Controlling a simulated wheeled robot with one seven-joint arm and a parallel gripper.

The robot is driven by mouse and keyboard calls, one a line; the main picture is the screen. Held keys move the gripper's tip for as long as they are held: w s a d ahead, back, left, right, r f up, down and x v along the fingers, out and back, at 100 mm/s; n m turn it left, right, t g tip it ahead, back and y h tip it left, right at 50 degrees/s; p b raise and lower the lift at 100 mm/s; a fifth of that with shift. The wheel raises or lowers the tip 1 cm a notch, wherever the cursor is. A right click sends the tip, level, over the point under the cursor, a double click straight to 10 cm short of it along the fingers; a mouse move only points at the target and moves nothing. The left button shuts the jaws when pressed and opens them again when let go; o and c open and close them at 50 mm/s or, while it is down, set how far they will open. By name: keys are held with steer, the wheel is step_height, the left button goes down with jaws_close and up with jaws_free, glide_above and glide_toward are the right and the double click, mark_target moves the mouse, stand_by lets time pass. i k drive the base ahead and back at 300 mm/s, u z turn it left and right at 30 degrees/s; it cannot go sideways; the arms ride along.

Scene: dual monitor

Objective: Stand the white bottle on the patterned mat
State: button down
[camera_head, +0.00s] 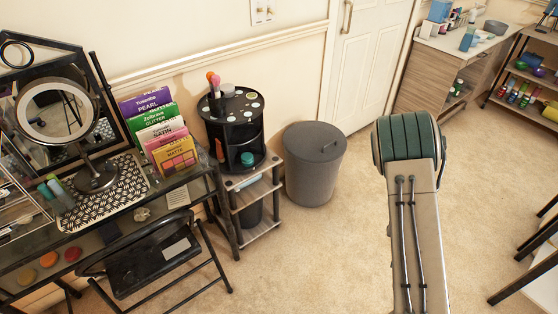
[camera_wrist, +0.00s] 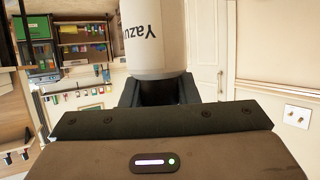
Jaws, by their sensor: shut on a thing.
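The white bottle (camera_wrist: 153,38) fills the upper middle of the wrist view, its dark lettering upside down in the picture. My gripper (camera_wrist: 158,91) is shut on it, with the dark fingers around one end. The bottle's far end is cut off by the frame. The black-and-white patterned mat (camera_head: 112,202) lies on the dark dressing table at the left of the head view. In the head view my arm extends up at the right, well apart from the mat; the gripper and bottle do not show there.
A round mirror (camera_head: 58,108) stands on the mat's back part, and green-capped tubes (camera_head: 57,192) stand at its left. Colourful palettes (camera_head: 163,130) stand right of the mat. A black folding chair (camera_head: 150,265) is in front of the table. A grey bin (camera_head: 313,165) stands on open carpet.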

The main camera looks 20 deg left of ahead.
mark_target(131, 192)
steer(key=u, duration=1.55)
steer(key=i, duration=0.5)
